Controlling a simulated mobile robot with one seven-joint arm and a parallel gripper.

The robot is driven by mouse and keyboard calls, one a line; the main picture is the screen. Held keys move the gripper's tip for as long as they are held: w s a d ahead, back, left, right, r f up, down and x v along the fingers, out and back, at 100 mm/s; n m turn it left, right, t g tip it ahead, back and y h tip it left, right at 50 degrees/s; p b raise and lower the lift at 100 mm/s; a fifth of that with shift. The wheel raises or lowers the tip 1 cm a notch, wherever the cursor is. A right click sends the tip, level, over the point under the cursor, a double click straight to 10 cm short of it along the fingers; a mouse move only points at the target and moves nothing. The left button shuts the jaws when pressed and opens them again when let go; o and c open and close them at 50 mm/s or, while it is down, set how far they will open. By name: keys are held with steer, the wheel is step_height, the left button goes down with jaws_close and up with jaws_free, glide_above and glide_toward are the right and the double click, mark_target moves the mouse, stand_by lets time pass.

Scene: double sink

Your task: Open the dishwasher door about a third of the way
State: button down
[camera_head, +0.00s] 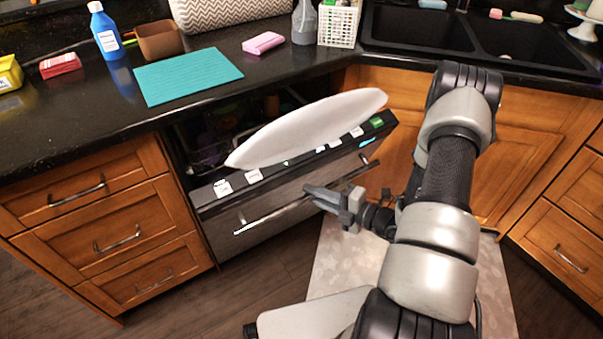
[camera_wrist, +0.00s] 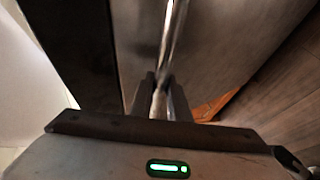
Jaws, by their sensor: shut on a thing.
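The dishwasher door (camera_head: 280,203) is dark-fronted and tilted outward at the top, partly open, with a dark gap behind its upper edge. A bar handle (camera_head: 260,218) runs across its front; it also shows in the wrist view (camera_wrist: 174,35), passing up from between the fingers. My gripper (camera_head: 318,196) is at the middle of the handle, its fingers shut on the bar. In the wrist view my gripper (camera_wrist: 160,95) has a finger on each side of the handle. The fingers hide part of the bar.
A large white oval object (camera_head: 305,128) lies along the door's top edge. Wooden drawers (camera_head: 110,215) stand left of the dishwasher and a wooden cabinet (camera_head: 510,150) right. A teal mat (camera_head: 188,76) lies on the counter above. Floor (camera_head: 265,280) in front is free left of my arm.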

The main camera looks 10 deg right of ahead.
steer(key=s+d+f+b, duration=0.1)
steer(key=s+d+f, duration=0.1)
steer(key=s+f, duration=0.2)
steer(key=shift+s+f, duration=0.15)
steer(key=shift+s, duration=0.95)
steer(key=c, duration=1.7)
jaws_free()
steer(key=shift+o, duration=0.2)
steer(key=p+v, duration=0.2)
steer(key=v, duration=1.5)
steer(key=shift+p, duration=0.35)
steer(key=shift+s+d, duration=0.1)
